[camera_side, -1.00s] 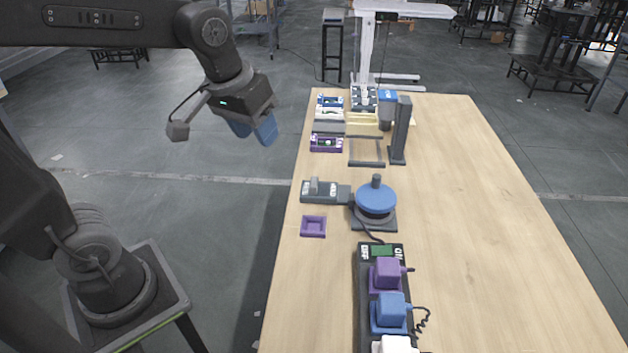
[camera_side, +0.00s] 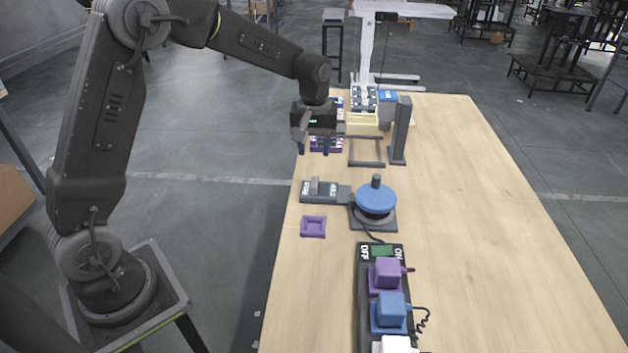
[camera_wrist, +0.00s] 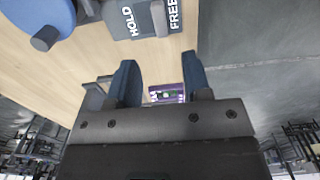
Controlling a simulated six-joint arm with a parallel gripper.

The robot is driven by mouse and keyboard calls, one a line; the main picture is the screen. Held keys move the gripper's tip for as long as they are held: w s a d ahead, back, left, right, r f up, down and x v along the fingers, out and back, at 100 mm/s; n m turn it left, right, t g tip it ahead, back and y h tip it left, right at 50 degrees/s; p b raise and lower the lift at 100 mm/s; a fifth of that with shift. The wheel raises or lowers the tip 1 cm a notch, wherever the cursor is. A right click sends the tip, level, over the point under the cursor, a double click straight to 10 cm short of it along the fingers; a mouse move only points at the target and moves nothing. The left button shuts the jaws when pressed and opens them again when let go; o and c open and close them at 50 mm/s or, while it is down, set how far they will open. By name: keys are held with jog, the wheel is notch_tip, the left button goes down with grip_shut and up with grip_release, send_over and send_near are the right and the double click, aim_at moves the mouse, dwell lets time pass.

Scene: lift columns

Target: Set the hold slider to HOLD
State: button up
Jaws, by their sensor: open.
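The hold slider is a dark grey box (camera_side: 340,193) near the table's left edge, with a raised grey knob (camera_side: 314,186) towards its left end. In the wrist view the box (camera_wrist: 143,28) shows at the top, lettered HOLD at left and FREE at right. The knob (camera_wrist: 158,18) stands beside the FREE lettering there. My gripper (camera_side: 313,152) points down over the table's left edge, beyond and above the slider and apart from it. Its two blue fingers are spread and empty in the wrist view (camera_wrist: 160,82).
A blue turntable with a knob (camera_side: 376,200) adjoins the slider box. A purple tray (camera_side: 313,227) and a power strip with plugs (camera_side: 381,252) lie nearer. A dark post (camera_side: 400,130) and a frame (camera_side: 366,152) stand beyond. The table's right half (camera_side: 480,230) is clear.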

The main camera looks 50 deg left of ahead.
aim_at(314, 182)
notch_tip(314, 182, down, 10)
jog(key=shift+f, duration=0.1)
dwell(0.4)
grip_shut()
dwell(0.3)
